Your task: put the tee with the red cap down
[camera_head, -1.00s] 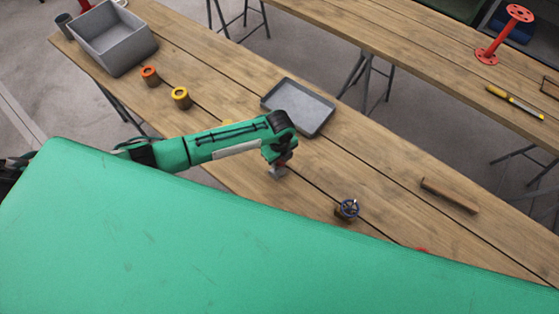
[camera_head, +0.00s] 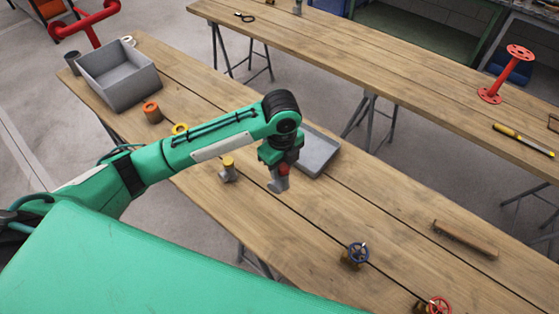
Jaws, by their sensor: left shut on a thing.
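My left gripper (camera_head: 277,171) comes in from the left over the near bench and points down. It is shut on the tee with the red cap (camera_head: 278,184), a small grey fitting whose red part shows just under the jaws. The gripper hides part of the tee. I cannot tell whether the tee touches the bench or hangs just above it. A grey tee with a yellow cap (camera_head: 228,171) stands on the bench, left of the gripper and apart from it. My right gripper is not in view.
A shallow grey tray (camera_head: 321,152) lies behind the gripper, partly hidden. A deep grey bin (camera_head: 120,82), an orange-capped piece (camera_head: 152,112) and a yellow one (camera_head: 180,128) are to the left. Blue (camera_head: 358,252) and red (camera_head: 439,306) handwheel valves and a brown bar (camera_head: 465,239) are to the right.

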